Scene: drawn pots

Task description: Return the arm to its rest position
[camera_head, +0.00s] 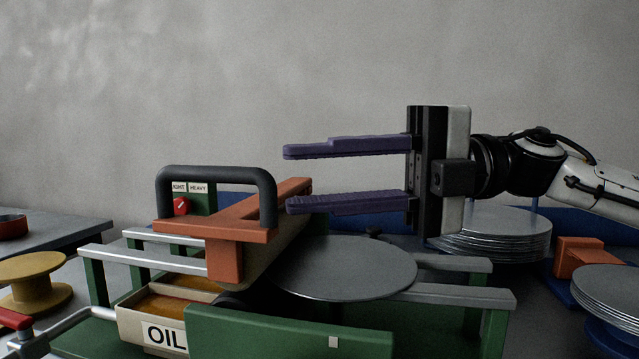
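My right gripper (286,177) comes in from the right on a white and black arm. Its two purple fingers are spread wide apart, one above the other, and point left. Nothing is between them. The fingertips are just right of and above the orange frame (232,235) with a black handle (216,171). A gap or contact between the lower finger and the orange frame is hard to tell. My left gripper does not show.
A grey disc (345,268) lies on the green stand (285,330) below the gripper. An oil tray (150,322) sits at its left. Stacks of discs (495,232) (612,290) and an orange block (580,256) stand at the right. A yellow spool (32,278) stands at the left. The space above is clear.

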